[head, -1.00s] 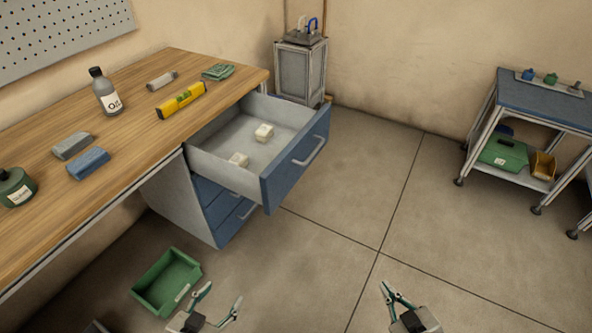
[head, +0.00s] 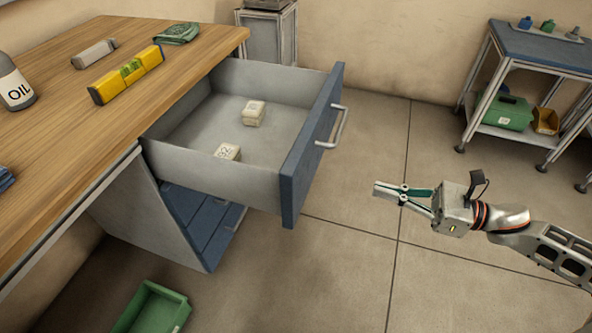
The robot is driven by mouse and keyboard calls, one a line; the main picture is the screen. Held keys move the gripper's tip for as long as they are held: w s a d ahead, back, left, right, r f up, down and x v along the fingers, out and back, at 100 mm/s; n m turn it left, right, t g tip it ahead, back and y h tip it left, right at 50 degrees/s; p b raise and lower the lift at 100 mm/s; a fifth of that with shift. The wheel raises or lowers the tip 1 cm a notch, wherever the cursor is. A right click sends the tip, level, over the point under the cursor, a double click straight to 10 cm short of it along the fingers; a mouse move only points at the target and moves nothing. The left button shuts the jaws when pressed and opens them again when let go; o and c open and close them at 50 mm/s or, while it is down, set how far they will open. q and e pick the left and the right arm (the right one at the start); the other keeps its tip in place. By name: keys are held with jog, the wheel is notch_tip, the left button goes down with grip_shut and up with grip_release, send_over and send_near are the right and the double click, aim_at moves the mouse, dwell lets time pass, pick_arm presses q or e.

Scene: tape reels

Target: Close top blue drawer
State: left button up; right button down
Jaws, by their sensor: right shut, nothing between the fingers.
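The top blue drawer (head: 312,150) is pulled far out from under the wooden workbench. Its blue front has a silver handle (head: 335,128) facing right. My left gripper is not in view.
The lower blue drawers (head: 205,222) are closed. A wooden workbench (head: 50,140) carries a yellow level (head: 127,74), an oil bottle (head: 16,84) and a green cloth (head: 177,33). A green bin (head: 152,308) sits on the floor. A blue-topped cart (head: 535,48) stands at right; the floor between is clear.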

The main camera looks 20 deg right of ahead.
jog(key=b, duration=0.1)
send_near(308, 172)
jog(key=shift+n, duration=0.3)
jog(key=x, duration=0.5)
jog(key=shift+r, duration=0.1)
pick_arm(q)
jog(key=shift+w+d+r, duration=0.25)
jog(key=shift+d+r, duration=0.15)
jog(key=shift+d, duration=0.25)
pick_arm(e)
jog(key=shift+x, duration=0.95)
jog(key=shift+w, duration=0.1)
